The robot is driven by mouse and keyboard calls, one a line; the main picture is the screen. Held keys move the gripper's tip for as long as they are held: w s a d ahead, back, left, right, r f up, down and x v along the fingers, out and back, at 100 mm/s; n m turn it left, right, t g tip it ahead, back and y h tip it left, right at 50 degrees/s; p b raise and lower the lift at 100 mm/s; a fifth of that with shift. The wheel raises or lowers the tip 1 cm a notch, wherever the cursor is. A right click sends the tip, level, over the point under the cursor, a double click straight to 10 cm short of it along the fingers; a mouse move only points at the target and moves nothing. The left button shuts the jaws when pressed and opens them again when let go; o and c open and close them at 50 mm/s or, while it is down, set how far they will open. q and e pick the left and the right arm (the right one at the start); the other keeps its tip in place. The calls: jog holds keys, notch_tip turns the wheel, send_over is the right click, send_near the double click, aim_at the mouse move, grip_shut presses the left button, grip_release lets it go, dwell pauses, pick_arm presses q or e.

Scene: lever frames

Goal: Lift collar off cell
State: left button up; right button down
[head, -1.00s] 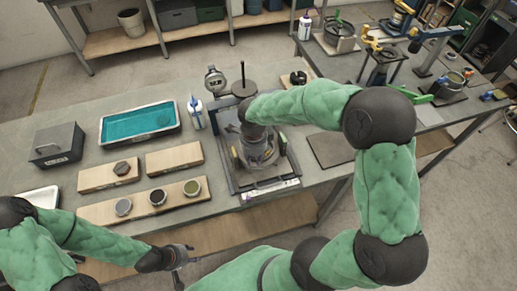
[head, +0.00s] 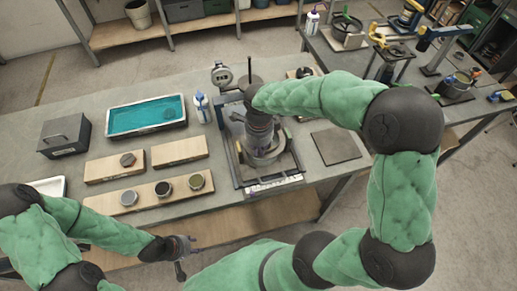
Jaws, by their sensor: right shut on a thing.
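The cell stands in a dark square frame (head: 243,180) near the table's front edge, with a grey metal ring, apparently the collar (head: 266,158), around it. My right gripper (head: 261,144) points down onto this ring from above and is shut on it. The gripper and wrist hide most of the cell and the ring's far side, so I cannot tell whether the ring is clear of the cell. My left gripper (head: 186,256) is empty in front of the table edge, its fingers apart.
A blue-filled tray (head: 113,132), a white bottle (head: 203,107) and a grey box (head: 64,135) stand to the left. Wooden boards (head: 103,205) hold several small round pieces. A dark flat plate (head: 336,147) lies to the right. A thin upright rod (head: 249,70) stands behind my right wrist.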

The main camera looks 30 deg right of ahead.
jog(key=s+a+r+p, duration=0.3)
jog(key=s+r+p, duration=0.3)
jog(key=s+r, duration=0.6)
jog(key=shift+s+a+r, duration=0.25)
jog(key=shift+a+r, duration=0.15)
jog(key=shift+r, duration=0.25)
